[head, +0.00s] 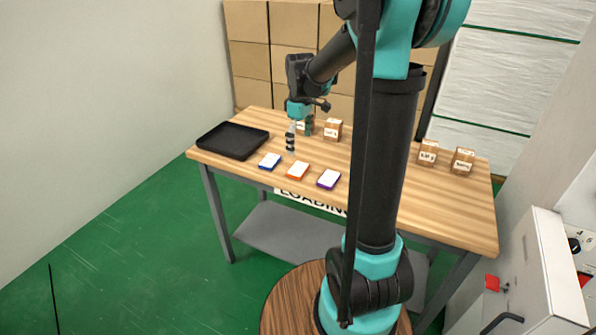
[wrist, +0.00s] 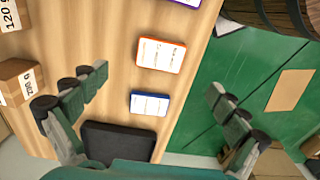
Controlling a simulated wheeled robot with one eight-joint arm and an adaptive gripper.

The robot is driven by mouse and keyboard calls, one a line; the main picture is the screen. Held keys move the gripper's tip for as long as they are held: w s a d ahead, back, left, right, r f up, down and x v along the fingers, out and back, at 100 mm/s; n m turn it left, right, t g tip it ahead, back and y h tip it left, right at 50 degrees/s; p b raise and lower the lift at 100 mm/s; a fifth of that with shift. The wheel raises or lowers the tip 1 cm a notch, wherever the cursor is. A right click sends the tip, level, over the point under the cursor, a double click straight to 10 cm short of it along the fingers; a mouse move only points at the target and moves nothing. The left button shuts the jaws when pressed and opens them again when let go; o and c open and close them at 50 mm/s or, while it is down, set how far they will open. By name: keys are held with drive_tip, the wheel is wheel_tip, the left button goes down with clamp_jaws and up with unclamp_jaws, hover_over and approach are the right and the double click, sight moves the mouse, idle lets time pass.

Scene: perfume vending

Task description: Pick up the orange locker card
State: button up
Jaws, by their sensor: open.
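The orange locker card (head: 298,171) lies flat on the wooden table near its front edge, between a blue card (head: 269,161) and a purple card (head: 328,179). In the wrist view the orange card (wrist: 161,55) is above the middle, with a white face and dark print. My gripper (head: 290,142) is above the table, behind the blue and orange cards, and holds nothing. In the wrist view its two fingers (wrist: 150,115) are spread wide, with the blue card (wrist: 149,104) showing between them. The gripper is apart from the orange card.
A black tray (head: 232,141) stands at the table's left end. The table (head: 440,210) is bare at front right. Stacked cartons (head: 249,60) stand behind.

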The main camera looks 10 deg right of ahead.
sight(298, 169)
wheel_tip(298, 169, down, 4)
drive_tip(key=shift+a+f, duration=0.15)
drive_tip(key=shift+f, duration=1.2)
drive_tip(key=shift+a+f, duration=0.1)
drive_tip(key=shift+f, duration=1.2)
drive_tip(key=shift+c, duration=0.3)
drive_tip(key=c, duration=1.2)
drive_tip(key=shift+r, duration=0.2)
